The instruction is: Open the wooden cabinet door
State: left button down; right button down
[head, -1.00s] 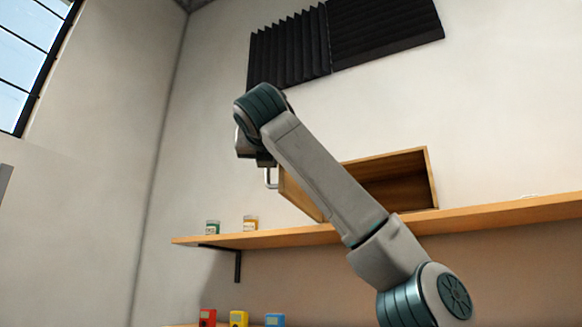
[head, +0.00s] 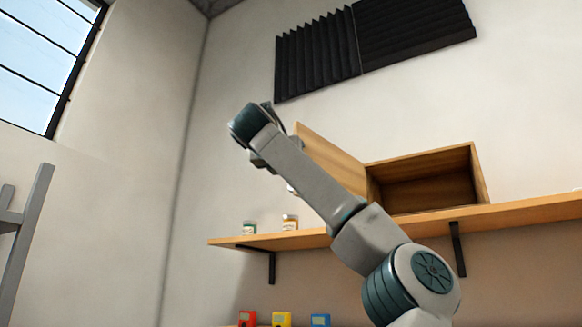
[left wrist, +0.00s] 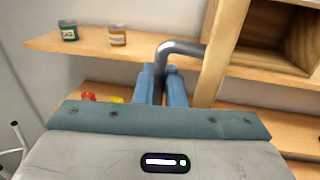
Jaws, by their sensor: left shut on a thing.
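The wooden cabinet (head: 420,158) stands on a wall shelf, and its dark brown inside shows. Its door (head: 328,152) is swung well out to the left, partly hidden behind my left arm. In the left wrist view, the door (left wrist: 222,45) shows nearly edge-on, with the open cabinet (left wrist: 288,60) to its right. My left gripper (left wrist: 160,78) is shut on the bent grey metal handle (left wrist: 185,47) on the door. In the head view the arm hides most of the gripper's grip. My right gripper is not in view.
The shelf (head: 370,229) carries a green-labelled jar (head: 249,228) and an orange-labelled jar (head: 290,222), left of the cabinet. Red (head: 247,318), yellow (head: 281,319) and blue (head: 320,320) instruments stand lower down. Black foam panels (head: 370,45) hang above. A grey frame (head: 30,225) stands far left.

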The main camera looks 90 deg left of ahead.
pick_arm(q)
jog(key=c, duration=1.6)
grip_release()
jog(key=shift+w, duration=0.1)
jog(key=shift+c, duration=0.2)
jog(key=shift+w, duration=0.1)
